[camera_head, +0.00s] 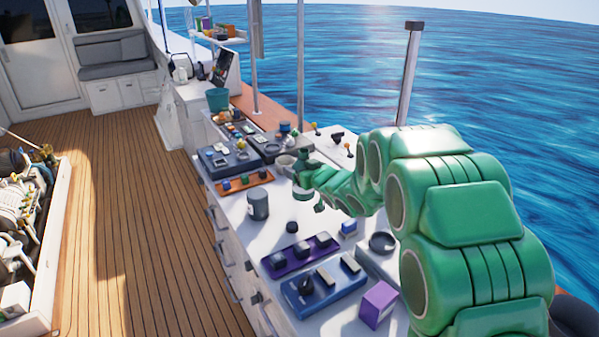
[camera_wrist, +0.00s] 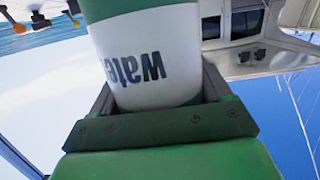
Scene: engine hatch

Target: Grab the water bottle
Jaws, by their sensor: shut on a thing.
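The water bottle (camera_wrist: 150,62) is white with green bands and dark "water" lettering, upside down in the wrist view. It fills the space between the jaws of my gripper (camera_wrist: 160,92), which is shut on it, one finger on each side. In the head view my gripper (camera_head: 302,176) is over the far middle part of the white counter, at the end of my green arm. The bottle is small and partly hidden there, so I cannot tell whether it touches the counter.
On the white counter (camera_head: 274,232) a grey canister (camera_head: 257,204) stands left of my gripper. A purple tray (camera_head: 296,256), a blue tray (camera_head: 324,287) and a purple box (camera_head: 377,303) lie nearer. An orange-brown tray (camera_head: 242,183) lies to the left. Open wooden deck (camera_head: 130,240) is left of the counter.

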